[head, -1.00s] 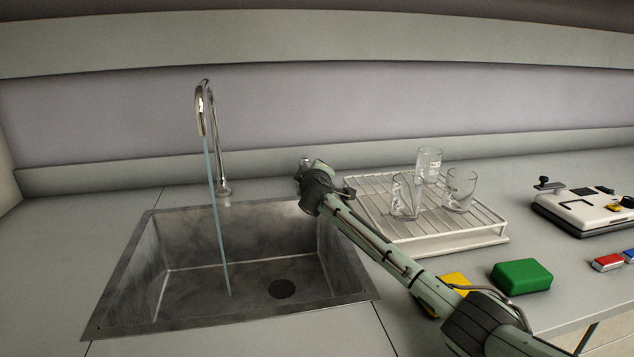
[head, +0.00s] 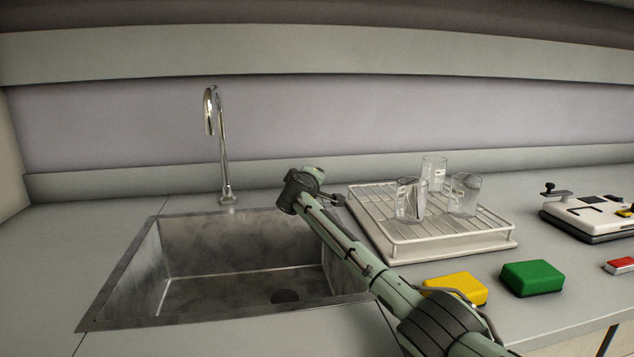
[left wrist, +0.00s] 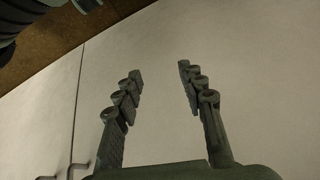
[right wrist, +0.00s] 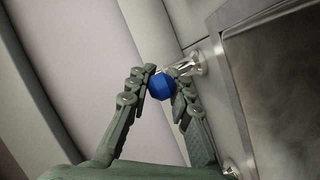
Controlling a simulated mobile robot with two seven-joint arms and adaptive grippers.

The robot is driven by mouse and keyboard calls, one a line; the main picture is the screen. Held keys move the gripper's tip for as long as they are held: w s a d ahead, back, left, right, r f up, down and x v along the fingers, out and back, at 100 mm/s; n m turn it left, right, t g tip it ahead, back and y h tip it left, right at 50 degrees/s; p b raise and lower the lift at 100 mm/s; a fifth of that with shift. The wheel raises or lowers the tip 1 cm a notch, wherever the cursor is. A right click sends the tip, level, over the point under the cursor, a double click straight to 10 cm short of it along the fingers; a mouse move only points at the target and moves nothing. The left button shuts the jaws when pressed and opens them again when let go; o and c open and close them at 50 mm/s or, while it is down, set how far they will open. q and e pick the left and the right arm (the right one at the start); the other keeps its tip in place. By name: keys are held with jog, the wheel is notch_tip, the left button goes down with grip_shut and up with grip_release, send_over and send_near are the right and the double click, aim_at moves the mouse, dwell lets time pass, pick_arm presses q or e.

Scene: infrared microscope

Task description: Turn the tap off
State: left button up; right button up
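The chrome tap (head: 222,150) stands behind the sink (head: 140,262), and no water runs from its spout. A blue knob (right wrist: 161,86) on a chrome fitting (right wrist: 194,64) shows in the right wrist view, beside the sink edge. My right gripper (right wrist: 160,73) has its fingers closed in on both sides of the knob, seemingly touching it. In the head view my right arm reaches over the sink's right side, and its wrist hides the fingers and knob. My left gripper (left wrist: 160,78) is open and empty, facing a pale panel (left wrist: 225,35); it is outside the head view.
A white wire rack (head: 440,243) with several glass beakers (head: 411,199) stands right of my right arm. A white device (head: 590,217) is farther right. The counter left of the sink is clear.

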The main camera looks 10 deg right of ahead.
jog(key=shift+o, duration=1.4)
jog(key=shift+s+a, duration=0.15)
jog(key=shift+a, duration=0.05)
jog(key=shift+r, duration=0.1)
notch_tip(320, 180, up, 10)
jog(key=shift+f, duration=0.1)
